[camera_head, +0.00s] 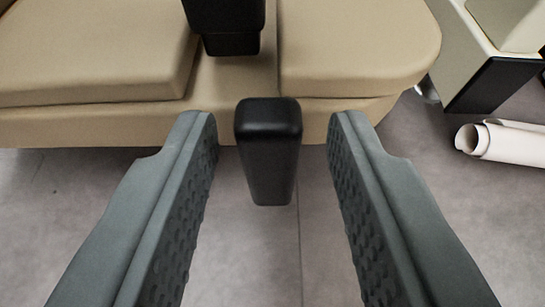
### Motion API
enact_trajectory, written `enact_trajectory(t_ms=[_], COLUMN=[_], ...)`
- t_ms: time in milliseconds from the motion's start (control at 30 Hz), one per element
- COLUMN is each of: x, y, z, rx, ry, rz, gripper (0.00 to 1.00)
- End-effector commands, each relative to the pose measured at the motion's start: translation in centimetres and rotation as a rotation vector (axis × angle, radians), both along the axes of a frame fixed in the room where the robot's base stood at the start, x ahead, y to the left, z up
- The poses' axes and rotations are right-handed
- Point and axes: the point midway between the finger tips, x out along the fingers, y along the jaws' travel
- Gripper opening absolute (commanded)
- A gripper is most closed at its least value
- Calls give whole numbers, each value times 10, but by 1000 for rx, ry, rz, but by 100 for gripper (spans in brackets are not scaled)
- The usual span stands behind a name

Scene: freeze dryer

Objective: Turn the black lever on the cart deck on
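The black lever (268,150) shows in the head camera view as a rounded black handle in the middle of the picture, standing out toward me. My gripper (272,125) is open, with one grey textured finger on each side of the lever. Gaps show between the lever and both fingers, so neither touches it. The cart deck (350,60) is a tan, smooth-edged body behind the lever. Where the lever joins the deck is not clear to see.
Another black part (230,25) stands on the deck above the lever, cut off by the top edge. A white and black unit (490,85) is at the upper right. A white roll (505,140) lies on the grey floor (70,200).

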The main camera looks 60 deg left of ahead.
Motion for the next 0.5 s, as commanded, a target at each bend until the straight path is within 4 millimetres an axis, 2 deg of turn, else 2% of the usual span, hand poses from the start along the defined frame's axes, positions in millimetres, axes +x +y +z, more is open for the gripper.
enact_trajectory(t_ms=[333,500], x=[-1,-10], y=[-2,-15], z=[1,8], rx=[0,0], ry=[-1,0], rz=[0,-1], gripper=[38,38])
